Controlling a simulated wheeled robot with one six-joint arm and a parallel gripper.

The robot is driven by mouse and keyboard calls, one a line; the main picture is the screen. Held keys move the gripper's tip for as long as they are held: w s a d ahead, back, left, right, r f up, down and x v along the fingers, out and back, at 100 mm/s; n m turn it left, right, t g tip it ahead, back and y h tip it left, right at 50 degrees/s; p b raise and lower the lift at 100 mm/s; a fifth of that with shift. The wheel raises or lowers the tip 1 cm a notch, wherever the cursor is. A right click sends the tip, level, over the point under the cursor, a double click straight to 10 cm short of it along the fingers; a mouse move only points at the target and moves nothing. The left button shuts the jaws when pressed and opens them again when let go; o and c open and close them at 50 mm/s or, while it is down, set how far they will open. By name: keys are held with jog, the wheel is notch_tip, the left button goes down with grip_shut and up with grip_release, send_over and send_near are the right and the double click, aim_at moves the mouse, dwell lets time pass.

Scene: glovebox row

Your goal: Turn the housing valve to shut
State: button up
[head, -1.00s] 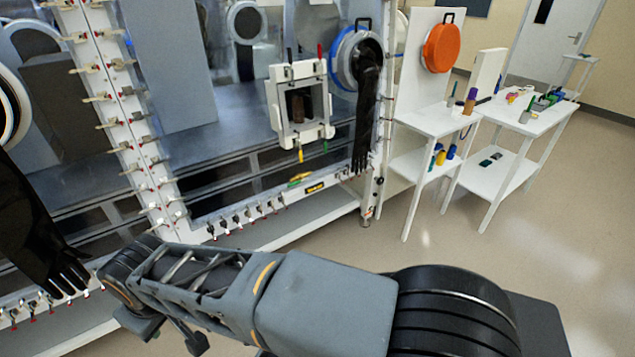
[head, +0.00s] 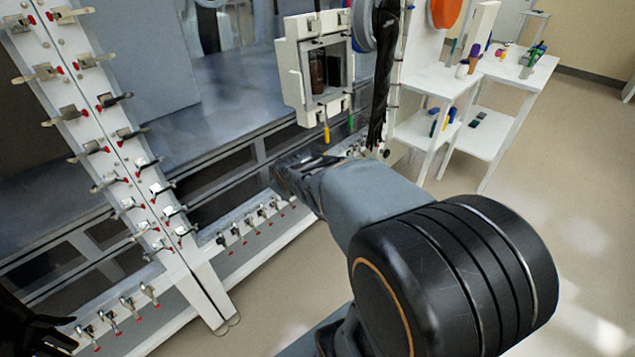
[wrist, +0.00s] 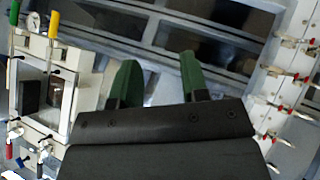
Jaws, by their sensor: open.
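I cannot tell which handle is the housing valve. My gripper (wrist: 157,82) is open and empty, its green fingers right of the housing; my arm hides it in the head view.
Rows of clamps (head: 88,150) line the glovebox frame on the left and the lower rail. A black glove (head: 381,85) hangs right of the housing. White side tables (head: 440,85) with small items stand at the right. The floor (head: 590,150) there is clear.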

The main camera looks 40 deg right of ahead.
jog(key=w+d+f+n+t+b, duration=0.4)
jog(key=d+f+n+t+b, duration=0.15)
jog(key=d+f+b, duration=0.4)
jog(key=w+d+f+n+t+b, duration=0.3)
jog(key=d+f+n+t+b, duration=0.3)
jog(key=d+f, duration=0.55)
jog(key=shift+n+g+y, duration=0.55)
jog(key=shift+g+y, duration=0.05)
jog(key=shift+g, duration=0.05)
jog(key=w+b, duration=0.1)
jog(key=w, duration=0.5)
jog(key=w+b, duration=0.1)
jog(key=w, duration=0.6)
jog(key=shift+w+f, duration=0.2)
jog(key=shift+w, duration=0.05)
jog(key=shift+c, duration=0.2)
grip_shut()
